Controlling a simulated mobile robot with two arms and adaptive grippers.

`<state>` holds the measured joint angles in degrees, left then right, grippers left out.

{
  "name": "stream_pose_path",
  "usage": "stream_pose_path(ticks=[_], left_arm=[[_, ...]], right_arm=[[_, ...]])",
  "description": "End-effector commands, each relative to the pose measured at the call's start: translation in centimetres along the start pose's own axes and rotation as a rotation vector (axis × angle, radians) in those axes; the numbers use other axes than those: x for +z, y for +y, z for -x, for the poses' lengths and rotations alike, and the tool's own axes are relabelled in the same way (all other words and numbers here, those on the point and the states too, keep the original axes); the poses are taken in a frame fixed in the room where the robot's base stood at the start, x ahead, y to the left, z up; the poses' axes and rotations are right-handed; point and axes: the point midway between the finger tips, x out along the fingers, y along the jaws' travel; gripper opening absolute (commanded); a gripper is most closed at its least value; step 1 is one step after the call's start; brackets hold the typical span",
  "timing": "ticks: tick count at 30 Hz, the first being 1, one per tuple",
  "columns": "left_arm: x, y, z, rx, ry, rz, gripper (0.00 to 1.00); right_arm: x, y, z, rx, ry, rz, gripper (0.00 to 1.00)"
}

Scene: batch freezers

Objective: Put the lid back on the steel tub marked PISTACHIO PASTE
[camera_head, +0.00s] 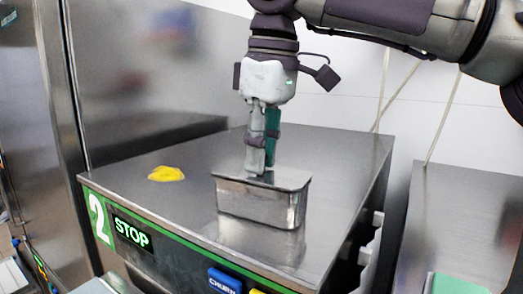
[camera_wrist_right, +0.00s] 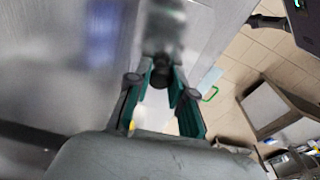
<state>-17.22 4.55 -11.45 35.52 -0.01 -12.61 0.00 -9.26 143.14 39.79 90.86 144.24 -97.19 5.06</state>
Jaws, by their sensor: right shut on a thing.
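A steel tub (camera_head: 262,206) stands on the machine's steel top in the head view. I cannot read any marking on it. A flat steel lid (camera_head: 290,179) covers its mouth, level and lined up with the rim; I cannot tell whether it is fully seated. My right gripper (camera_head: 261,169) points straight down over the lid's middle, shut on the lid; its fingers hide the part they hold. In the right wrist view the green-padded fingers (camera_wrist_right: 160,106) show on either side of a blurred, reflective area. My left gripper is not in view.
A yellow cloth-like thing (camera_head: 166,174) lies left of the tub on the machine top (camera_head: 335,165). The front edge carries a "2", a STOP display (camera_head: 132,232) and a blue button (camera_head: 224,281). A tall steel cabinet stands at left, and a second steel top (camera_head: 455,215) at right.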

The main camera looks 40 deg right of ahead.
Motion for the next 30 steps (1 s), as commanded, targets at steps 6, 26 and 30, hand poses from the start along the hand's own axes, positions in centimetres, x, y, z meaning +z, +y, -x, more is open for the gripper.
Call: stream_pose_path(ticks=[6, 26, 30], left_arm=[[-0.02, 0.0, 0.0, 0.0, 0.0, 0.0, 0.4], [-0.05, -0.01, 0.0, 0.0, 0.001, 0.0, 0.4], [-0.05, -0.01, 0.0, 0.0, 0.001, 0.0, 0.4]], right_arm=[[0.0, -0.01, 0.02, 0.0, 0.0, 0.0, 0.27], [-0.01, -0.02, 0.02, 0.0, 0.0, 0.0, 0.76], [-0.01, -0.02, 0.04, 0.0, 0.0, 0.0, 0.76]])
